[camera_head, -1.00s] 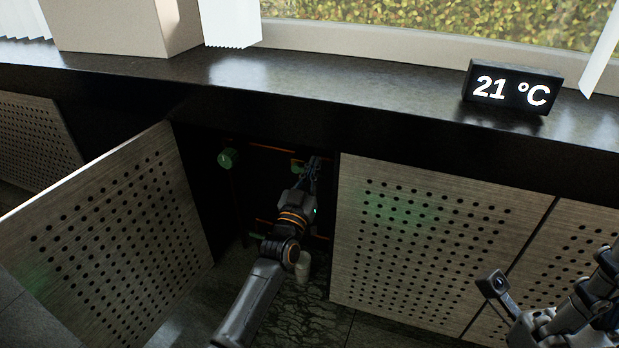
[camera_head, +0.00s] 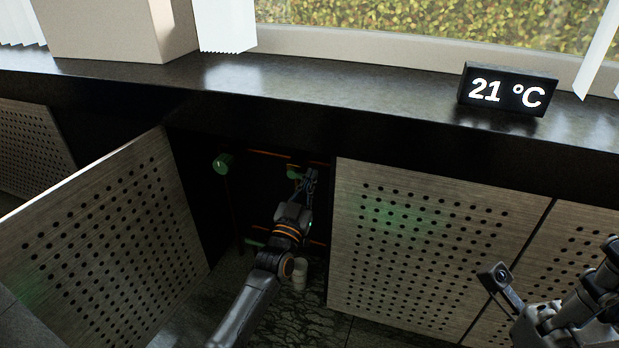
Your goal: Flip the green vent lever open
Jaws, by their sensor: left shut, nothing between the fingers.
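The green vent lever (camera_head: 294,171) is a small green part inside the dark open cabinet, partly hidden by my left gripper. My left gripper (camera_head: 309,175) reaches into the opening, shut and empty, with its fingertips right beside the green part. I cannot tell whether they touch it. A round green knob (camera_head: 223,163) sits to the left in the same opening. My right arm shows at the lower right, but its fingers are not clearly in view.
A perforated door panel (camera_head: 110,240) stands swung open on the left. A closed perforated panel (camera_head: 430,250) borders the opening on the right. A dark sill (camera_head: 330,90) runs above, with a temperature display (camera_head: 507,89) on it. A pale cylinder (camera_head: 299,274) stands low inside.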

